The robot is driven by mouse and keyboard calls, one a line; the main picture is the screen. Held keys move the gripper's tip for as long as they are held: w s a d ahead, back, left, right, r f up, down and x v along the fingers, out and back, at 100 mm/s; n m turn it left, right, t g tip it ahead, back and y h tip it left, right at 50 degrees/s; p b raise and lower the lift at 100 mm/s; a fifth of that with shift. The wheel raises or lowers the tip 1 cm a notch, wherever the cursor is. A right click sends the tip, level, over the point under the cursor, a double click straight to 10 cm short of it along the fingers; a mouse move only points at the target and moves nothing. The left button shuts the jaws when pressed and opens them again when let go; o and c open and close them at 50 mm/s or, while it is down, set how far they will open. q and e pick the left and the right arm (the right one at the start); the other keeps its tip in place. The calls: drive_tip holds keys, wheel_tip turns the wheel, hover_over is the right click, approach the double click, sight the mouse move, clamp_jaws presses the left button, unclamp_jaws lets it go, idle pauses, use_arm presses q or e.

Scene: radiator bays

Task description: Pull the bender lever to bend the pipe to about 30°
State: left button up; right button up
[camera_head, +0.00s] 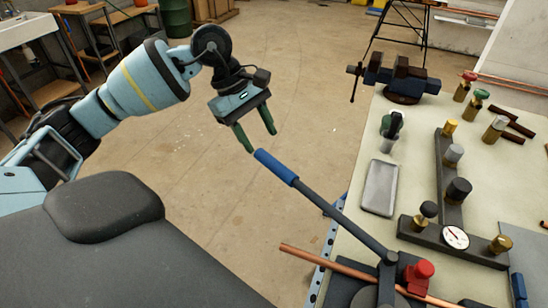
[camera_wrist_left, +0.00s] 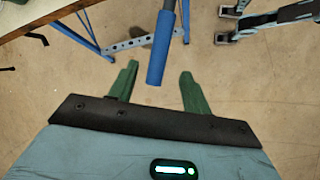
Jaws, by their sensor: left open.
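The bender lever (camera_head: 335,215) is a dark bar with a blue grip (camera_head: 276,167). It slants up and left from the bender (camera_head: 388,285) at the table's near edge, out over the floor. A copper pipe (camera_head: 335,265) runs through the bender, with its left end beyond the table edge. My left gripper (camera_head: 258,138) is open and empty, its green fingers just above the grip's end in the head view. In the left wrist view the blue grip (camera_wrist_left: 161,50) lies ahead, between the lines of the two fingers (camera_wrist_left: 157,82). I see no contact. My right gripper is not in view.
Open concrete floor lies left of the bench.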

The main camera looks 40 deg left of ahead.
sight(273, 162)
use_arm(q)
drive_tip(key=shift+x, duration=3.85)
drive_tip(key=shift+d, duration=0.1)
drive_tip(key=shift+r, duration=0.1)
clamp_jaws()
